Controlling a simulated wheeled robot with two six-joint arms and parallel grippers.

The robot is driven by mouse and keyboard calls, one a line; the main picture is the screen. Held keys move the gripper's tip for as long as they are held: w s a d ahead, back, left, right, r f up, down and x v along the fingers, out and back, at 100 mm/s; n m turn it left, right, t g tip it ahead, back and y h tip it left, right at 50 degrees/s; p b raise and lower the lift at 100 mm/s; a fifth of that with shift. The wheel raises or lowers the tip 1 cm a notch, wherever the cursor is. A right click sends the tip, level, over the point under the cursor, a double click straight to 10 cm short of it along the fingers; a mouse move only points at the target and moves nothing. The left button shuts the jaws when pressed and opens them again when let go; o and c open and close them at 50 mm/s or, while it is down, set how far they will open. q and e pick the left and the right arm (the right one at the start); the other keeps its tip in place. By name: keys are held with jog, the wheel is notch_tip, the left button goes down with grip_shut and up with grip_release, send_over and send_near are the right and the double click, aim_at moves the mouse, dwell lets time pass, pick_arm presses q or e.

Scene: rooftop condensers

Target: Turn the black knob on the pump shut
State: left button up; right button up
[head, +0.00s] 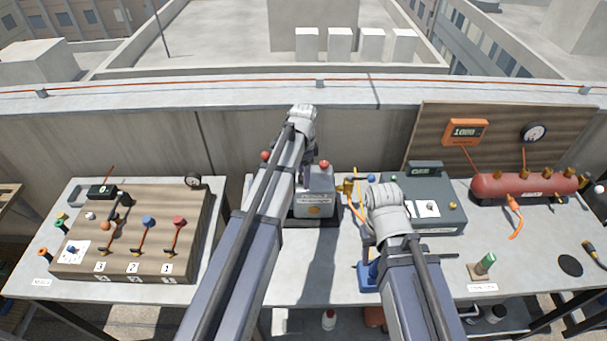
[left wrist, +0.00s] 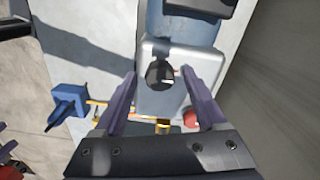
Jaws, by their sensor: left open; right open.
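The pump (head: 318,182) is a light grey box with a red cap on a dark base at the middle of the table. In the left wrist view its pale grey housing (left wrist: 208,62) fills the middle, with a blue cylinder behind. The black knob (left wrist: 160,76) is round and stands on the housing. My left gripper (left wrist: 158,80) is open, with one purple-grey finger on either side of the knob. I cannot tell whether the fingers touch it. In the head view my left arm hides the knob. My right arm shows there, but its gripper is hidden.
A wooden valve board (head: 70,262) stands left. A dark grey box (head: 445,190) with a display and a red tank (head: 530,186) stand right. A blue fixture (left wrist: 68,102) and brass piping lie beside the pump. A parapet wall (head: 120,150) runs behind the tables.

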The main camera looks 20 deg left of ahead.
pick_arm(q)
jog(key=shift+r+p, duration=3.9)
jog(key=shift+r, duration=0.05)
jog(key=shift+f, duration=0.1)
jog(key=s+d+f+n+b, duration=0.2)
jog(key=s+d+f+b, duration=0.1)
jog(key=s, duration=0.4)
jog(key=s+d+f+n+b, duration=0.3)
jog(key=s+d, duration=0.2)
jog(key=s, duration=0.3)
jog(key=s+d+f+n+y+b, duration=0.1)
jog(key=s+d+f+n+b, duration=0.2)
jog(key=s+d, duration=0.2)
jog(key=s, duration=0.3)
jog(key=shift+f+b, duration=0.15)
jog(key=shift+b, duration=0.15)
jog(key=shift+c, duration=0.3)
